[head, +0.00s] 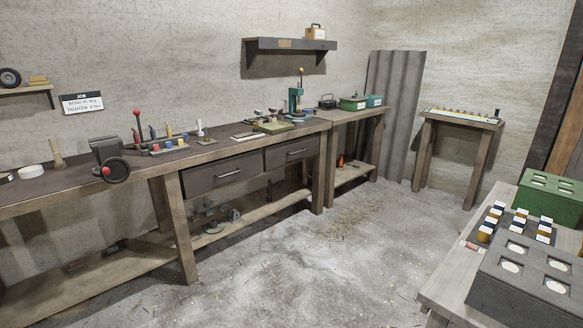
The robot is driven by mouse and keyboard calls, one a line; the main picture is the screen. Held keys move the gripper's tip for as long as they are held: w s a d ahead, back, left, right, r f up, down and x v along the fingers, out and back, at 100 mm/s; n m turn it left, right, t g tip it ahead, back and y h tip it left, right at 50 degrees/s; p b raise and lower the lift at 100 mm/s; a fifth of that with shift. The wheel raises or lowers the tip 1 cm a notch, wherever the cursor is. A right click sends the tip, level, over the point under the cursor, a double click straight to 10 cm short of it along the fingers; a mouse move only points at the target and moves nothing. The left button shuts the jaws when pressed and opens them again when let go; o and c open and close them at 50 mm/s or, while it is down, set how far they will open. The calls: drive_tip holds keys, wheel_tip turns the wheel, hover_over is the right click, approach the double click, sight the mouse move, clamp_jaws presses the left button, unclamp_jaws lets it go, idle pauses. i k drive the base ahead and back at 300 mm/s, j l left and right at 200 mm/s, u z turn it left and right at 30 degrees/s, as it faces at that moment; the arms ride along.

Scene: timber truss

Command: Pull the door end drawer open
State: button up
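Two dark drawers sit side by side under the long workbench top (60,182). The left drawer (205,180) and the right drawer (280,158) each have a pale bar handle, and both look shut. The left drawer is nearer to me; the right one is farther along, beside a bench leg. I cannot tell from labels which is the door end drawer. My gripper is not in view.
Open concrete floor (270,270) lies before the bench, with straw (355,212) farther back. A table (450,275) with a grey block (525,275) and a green block (550,195) stands at right. A small table (460,122) stands at the back.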

sight(279, 154)
drive_tip(key=i, duration=2.05)
drive_tip(key=i+u, duration=0.1)
drive_tip(key=i, duration=0.9)
drive_tip(key=i+l, duration=0.15)
drive_tip(key=i, duration=0.85)
drive_tip(key=i+l, duration=0.1)
drive_tip(key=i, duration=0.9)
drive_tip(key=j+u, duration=0.05)
